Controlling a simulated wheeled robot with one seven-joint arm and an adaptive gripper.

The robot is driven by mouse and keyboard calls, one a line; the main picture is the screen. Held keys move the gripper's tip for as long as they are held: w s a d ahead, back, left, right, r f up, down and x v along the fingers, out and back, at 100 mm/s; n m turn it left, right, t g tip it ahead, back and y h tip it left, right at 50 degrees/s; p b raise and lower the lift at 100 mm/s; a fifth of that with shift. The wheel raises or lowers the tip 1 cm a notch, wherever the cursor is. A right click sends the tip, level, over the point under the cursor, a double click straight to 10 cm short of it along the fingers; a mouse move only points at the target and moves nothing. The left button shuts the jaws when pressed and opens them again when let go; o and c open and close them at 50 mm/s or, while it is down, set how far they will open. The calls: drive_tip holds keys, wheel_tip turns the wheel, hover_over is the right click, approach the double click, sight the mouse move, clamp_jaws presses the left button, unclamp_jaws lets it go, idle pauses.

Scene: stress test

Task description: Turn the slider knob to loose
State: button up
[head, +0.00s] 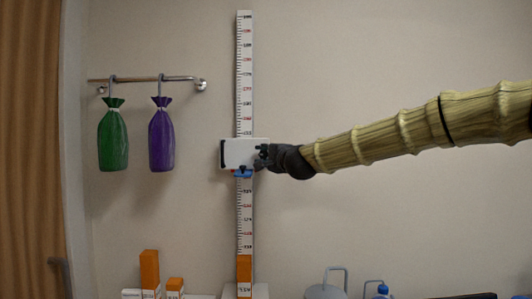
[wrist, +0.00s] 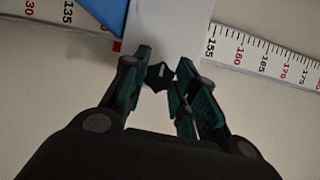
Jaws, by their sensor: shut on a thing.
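The slider knob (wrist: 160,77) is a small dark faceted knob with a light mark on its face, at the edge of the white slider (wrist: 175,30). In the head view the slider (head: 238,153) is a white block on the upright measuring scale (head: 244,75). My gripper (head: 262,155) reaches it from the right. In the wrist view my gripper (wrist: 160,80) has its two teal-and-black fingers on either side of the knob, shut on it. The knob is hidden behind the fingers in the head view.
A blue piece (head: 243,173) sits just under the slider. A green bag (head: 113,136) and a purple bag (head: 161,135) hang from a wall rail at left. Orange and white boxes (head: 150,270) stand below. The wall around the scale is clear.

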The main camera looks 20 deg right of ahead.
drive_tip(key=shift+r+n, duration=0.15)
drive_tip(key=shift+n, duration=0.15)
idle(0.4)
drive_tip(key=o, duration=1)
drive_tip(key=shift+o, duration=0.2)
drive_tip(key=s+d, duration=0.1)
drive_tip(key=s, duration=1.1)
drive_tip(key=shift+d, duration=0.25)
